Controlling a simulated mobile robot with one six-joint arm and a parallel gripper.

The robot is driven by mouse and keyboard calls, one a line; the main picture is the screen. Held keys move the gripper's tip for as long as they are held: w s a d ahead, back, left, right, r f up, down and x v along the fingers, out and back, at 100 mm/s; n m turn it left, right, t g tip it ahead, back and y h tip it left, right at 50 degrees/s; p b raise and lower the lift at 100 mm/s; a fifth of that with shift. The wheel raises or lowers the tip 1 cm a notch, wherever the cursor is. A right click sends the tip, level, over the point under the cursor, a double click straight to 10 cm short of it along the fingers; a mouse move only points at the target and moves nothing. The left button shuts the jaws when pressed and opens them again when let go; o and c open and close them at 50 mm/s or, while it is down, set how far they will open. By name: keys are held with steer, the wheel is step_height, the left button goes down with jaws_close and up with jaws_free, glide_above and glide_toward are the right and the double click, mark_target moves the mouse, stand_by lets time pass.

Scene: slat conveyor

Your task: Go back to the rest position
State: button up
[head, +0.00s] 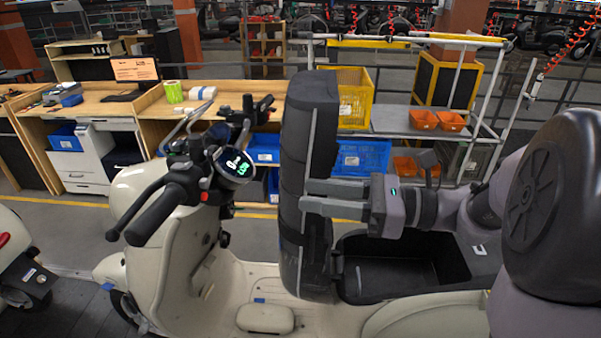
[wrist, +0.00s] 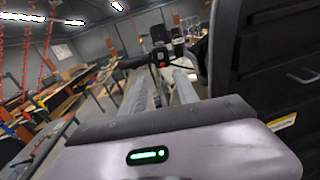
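My gripper (head: 306,197) is at the end of my arm, which comes in from the right in the head view. Its two fingers point left with a gap between them, and I see nothing held in the gap. The fingertips are at the raised black scooter seat (head: 310,125); I cannot tell whether they touch it. The seat stands upright in front of the open black storage well (head: 385,280), which is below my gripper. In the wrist view the fingers (wrist: 170,78) are apart, and a large black surface (wrist: 265,65) stands close on the right.
The cream scooter (head: 150,225) has its handlebar and lit display (head: 238,166) left of the seat. Another scooter (head: 22,265) is at the far left. Behind are a workbench (head: 200,105), a yellow crate (head: 350,92) and a rack with orange bins (head: 437,121).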

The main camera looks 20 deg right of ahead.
steer(key=s+a+f+n+g+h+b, duration=0.2)
steer(key=s+a+f+n+h+b, duration=0.15)
steer(key=f+b, duration=0.4)
steer(key=s+a+f+n+g+h+b, duration=0.25)
steer(key=s+f+n+b, duration=0.2)
steer(key=f, duration=0.55)
steer(key=s+a+f+n+g+h+b, duration=0.2)
steer(key=s+a+f+n+b, duration=0.25)
steer(key=f, duration=0.45)
steer(key=s+d+f+n+t+h+b, duration=0.1)
steer(key=d+f+n+t+h+b, duration=0.3)
steer(key=f+b, duration=0.5)
steer(key=d+n+h, duration=0.1)
steer(key=n+h, duration=0.1)
steer(key=n, duration=0.1)
steer(key=shift+s+d+f, duration=0.15)
steer(key=shift+s+d, duration=0.1)
steer(key=shift+s, duration=0.15)
stand_by(0.7)
